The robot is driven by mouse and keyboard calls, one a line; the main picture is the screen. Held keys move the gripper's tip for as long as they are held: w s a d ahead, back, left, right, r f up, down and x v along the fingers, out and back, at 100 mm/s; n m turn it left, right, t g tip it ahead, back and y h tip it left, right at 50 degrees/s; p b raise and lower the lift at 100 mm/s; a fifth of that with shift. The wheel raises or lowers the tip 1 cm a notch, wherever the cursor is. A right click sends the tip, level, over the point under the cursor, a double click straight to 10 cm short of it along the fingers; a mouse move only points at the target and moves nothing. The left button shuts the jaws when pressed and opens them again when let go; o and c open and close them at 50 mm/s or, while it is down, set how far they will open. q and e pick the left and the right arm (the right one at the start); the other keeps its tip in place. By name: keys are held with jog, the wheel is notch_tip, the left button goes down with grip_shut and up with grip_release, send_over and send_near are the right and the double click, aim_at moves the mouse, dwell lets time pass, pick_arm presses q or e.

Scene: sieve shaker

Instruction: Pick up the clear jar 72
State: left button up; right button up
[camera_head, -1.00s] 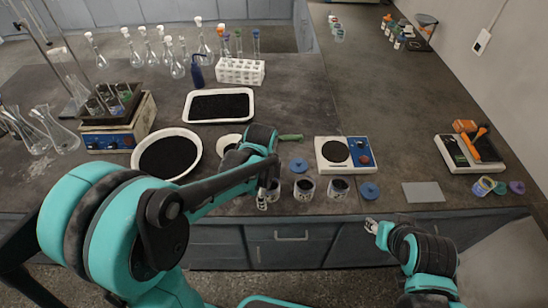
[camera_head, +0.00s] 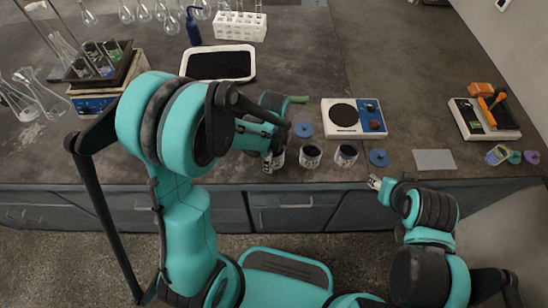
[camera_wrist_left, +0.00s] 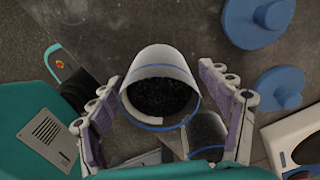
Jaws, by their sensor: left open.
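The clear jars stand in a row near the table's front edge, filled with dark granules. I cannot read a number 72 on any of them. In the left wrist view, one jar (camera_wrist_left: 160,88) lies between the spread fingers of my left gripper (camera_wrist_left: 165,112), open and not closed on it. A second jar (camera_wrist_left: 207,132) is just beside it, partly behind a finger. In the head view, my left gripper (camera_head: 273,162) hides part of the leftmost jar; a middle jar (camera_head: 310,156) and a right jar (camera_head: 346,154) show clearly. My right gripper (camera_head: 375,182) is at the table edge, its opening unclear.
Blue lids (camera_head: 303,130) (camera_head: 378,157) lie near the jars. A balance (camera_head: 354,118) stands behind them, and a white tray (camera_head: 218,78) of dark granules is farther back. A grey plate (camera_head: 434,160) and a second balance (camera_head: 484,120) are to the right.

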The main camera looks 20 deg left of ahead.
pick_arm(q)
jog(key=c, duration=1.4)
notch_tip(320, 180, up, 10)
jog(key=p, duration=0.4)
notch_tip(320, 180, down, 7)
jog(key=b, duration=0.5)
jog(key=shift+b, duration=0.3)
jog(key=shift+r, duration=0.1)
